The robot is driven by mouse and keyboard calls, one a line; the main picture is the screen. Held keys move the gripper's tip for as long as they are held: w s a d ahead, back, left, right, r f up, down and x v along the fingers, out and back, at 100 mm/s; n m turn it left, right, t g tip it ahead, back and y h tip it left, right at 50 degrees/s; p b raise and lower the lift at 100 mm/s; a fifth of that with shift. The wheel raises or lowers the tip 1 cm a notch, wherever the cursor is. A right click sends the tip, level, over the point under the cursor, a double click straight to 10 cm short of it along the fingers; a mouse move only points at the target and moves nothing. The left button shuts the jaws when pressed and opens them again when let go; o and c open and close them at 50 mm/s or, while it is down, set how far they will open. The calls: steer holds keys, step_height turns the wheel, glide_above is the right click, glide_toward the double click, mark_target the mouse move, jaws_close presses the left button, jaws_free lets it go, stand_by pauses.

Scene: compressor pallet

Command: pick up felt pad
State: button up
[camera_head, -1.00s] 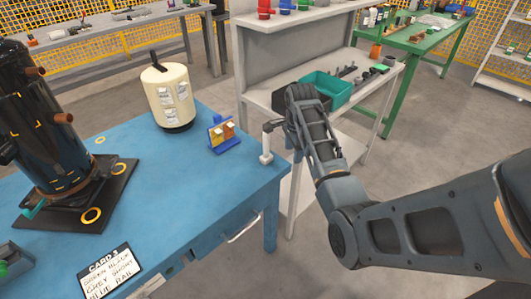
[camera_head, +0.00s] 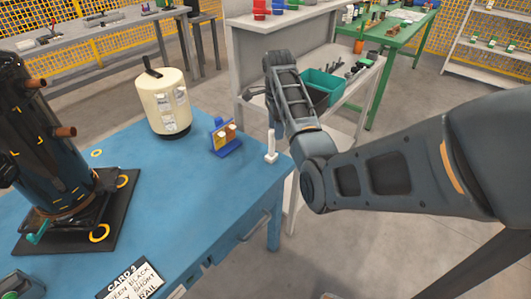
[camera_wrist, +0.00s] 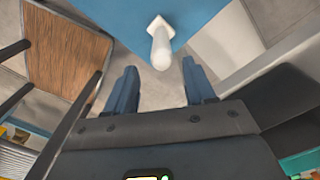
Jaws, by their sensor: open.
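I cannot make out a felt pad for certain in either view. My gripper (camera_wrist: 160,88) is open and empty in the wrist view, its two dark blue fingers apart. In the head view the gripper is mostly hidden behind my arm, beyond the blue table's right edge. A white upright peg (camera_head: 270,145) stands at that table's right corner. The peg also shows in the wrist view (camera_wrist: 161,48), just beyond the gap between the fingertips.
The blue table (camera_head: 185,200) holds a dark compressor on a black base (camera_head: 70,245), a cream canister (camera_head: 165,103), a small blue stand (camera_head: 224,137) and a lettered card (camera_head: 130,282). A grey bench (camera_head: 245,50) with a teal bin (camera_head: 322,84) stands behind my arm.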

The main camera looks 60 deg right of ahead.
mark_target(272, 142)
steer(key=f, duration=0.4)
steer(key=w+f, duration=0.1)
steer(key=f, duration=0.2)
steer(key=shift+w+a, duration=0.1)
steer(key=shift+a, duration=0.15)
steer(key=shift+c, duration=0.5)
jaws_close()
